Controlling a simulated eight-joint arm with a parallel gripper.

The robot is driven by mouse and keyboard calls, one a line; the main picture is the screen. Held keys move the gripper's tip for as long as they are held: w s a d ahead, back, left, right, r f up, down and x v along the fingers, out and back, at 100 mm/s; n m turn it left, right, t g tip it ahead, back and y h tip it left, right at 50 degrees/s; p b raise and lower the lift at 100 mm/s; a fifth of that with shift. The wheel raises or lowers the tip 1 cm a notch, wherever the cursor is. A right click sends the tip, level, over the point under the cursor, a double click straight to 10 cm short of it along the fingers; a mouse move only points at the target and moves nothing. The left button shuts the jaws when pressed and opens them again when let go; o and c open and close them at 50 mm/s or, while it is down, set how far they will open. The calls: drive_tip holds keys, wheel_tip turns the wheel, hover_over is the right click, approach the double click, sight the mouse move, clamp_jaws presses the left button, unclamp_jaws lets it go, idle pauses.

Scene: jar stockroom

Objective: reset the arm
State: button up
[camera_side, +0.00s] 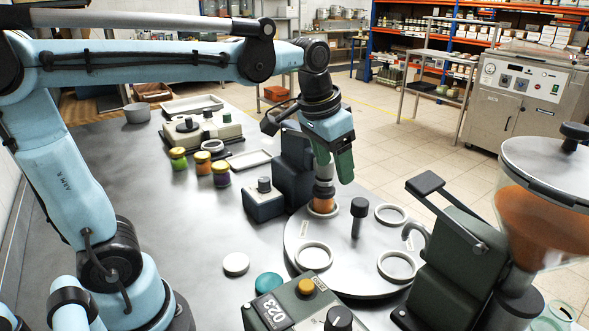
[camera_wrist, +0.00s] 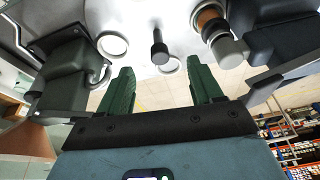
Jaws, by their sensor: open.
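My gripper (camera_side: 343,165) hangs from my arm above the far side of a round grey turntable (camera_side: 345,272). In the side view its green fingers appear just beside a press head over a jar with orange contents (camera_side: 322,206), which sits in the turntable's far ring. In the wrist view my gripper (camera_wrist: 162,88) has two green fingers spread wide apart, with nothing between them. The jar also shows in the wrist view (camera_wrist: 209,18), beyond and to the right of the fingers. The gap between my fingers and the press head is hard to judge.
A hopper with orange filling (camera_side: 545,220) stands at the right. A control box marked 023 (camera_side: 285,308) is in front. Lidded jars (camera_side: 221,175) and trays (camera_side: 192,105) lie farther back. The table's left middle is mostly clear.

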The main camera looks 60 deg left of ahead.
drive_tip(key=s+f+n+t, duration=0.1)
drive_tip(key=s+f+t, duration=0.2)
drive_tip(key=s+f, duration=0.4)
drive_tip(key=shift+s+a+t, duration=0.4)
drive_tip(key=shift+s+a, duration=0.05)
drive_tip(key=shift+s, duration=0.35)
